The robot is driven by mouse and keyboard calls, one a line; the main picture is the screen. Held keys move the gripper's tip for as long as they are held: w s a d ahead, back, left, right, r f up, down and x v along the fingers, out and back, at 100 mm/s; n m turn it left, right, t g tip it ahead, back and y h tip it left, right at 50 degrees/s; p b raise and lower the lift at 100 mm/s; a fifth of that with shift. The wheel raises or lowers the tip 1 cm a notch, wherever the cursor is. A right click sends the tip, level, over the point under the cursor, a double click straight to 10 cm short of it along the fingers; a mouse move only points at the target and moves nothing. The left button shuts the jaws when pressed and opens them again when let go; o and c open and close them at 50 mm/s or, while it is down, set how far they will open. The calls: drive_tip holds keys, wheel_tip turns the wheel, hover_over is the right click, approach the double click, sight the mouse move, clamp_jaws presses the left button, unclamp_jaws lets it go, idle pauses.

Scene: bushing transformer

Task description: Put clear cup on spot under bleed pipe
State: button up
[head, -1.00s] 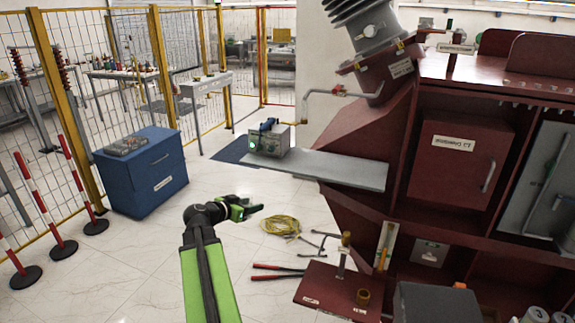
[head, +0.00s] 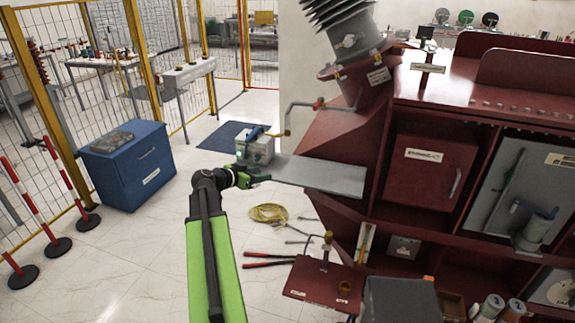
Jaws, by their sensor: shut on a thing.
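My gripper (head: 260,180) is green and black, at the end of my arm left of centre. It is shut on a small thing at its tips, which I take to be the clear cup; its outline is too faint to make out. The gripper is at the left end of the grey shelf (head: 320,175), overlapping it in the picture; I cannot tell the height between them. The bleed pipe (head: 300,104) runs left from the bushing base and bends down above the shelf's left part. The spot under it is not clearly visible.
A grey-green box with a blue handle (head: 258,150) stands behind the gripper. The red transformer body (head: 345,130) rises on the right. A blue cabinet (head: 135,175) stands left, and a yellow cable coil (head: 268,213) lies on the floor. Open floor lies between.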

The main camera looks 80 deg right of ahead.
hover_over(291, 166)
drive_tip(key=w+a, duration=0.2)
drive_tip(key=a, duration=0.1)
drive_tip(key=shift+d, duration=0.15)
drive_tip(key=shift+s+d, duration=0.4)
drive_tip(key=shift+d, duration=0.2)
drive_tip(key=shift+s+d, duration=0.4)
drive_tip(key=shift+d, duration=0.2)
drive_tip(key=shift+s+d+f+b, duration=0.15)
drive_tip(key=shift+f+b, duration=0.3)
drive_tip(key=shift+s+d+f+b, duration=0.1)
drive_tip(key=shift+d+f+b, duration=0.05)
drive_tip(key=shift+f+b, duration=0.3)
drive_tip(key=shift+f, duration=0.15)
drive_tip(key=shift+w+a+r, duration=0.1)
drive_tip(key=shift+a+r, duration=0.05)
drive_tip(key=shift+r, duration=0.1)
drive_tip(key=shift+f, duration=0.3)
drive_tip(key=o, duration=1.5)
drive_tip(key=shift+r, duration=0.1)
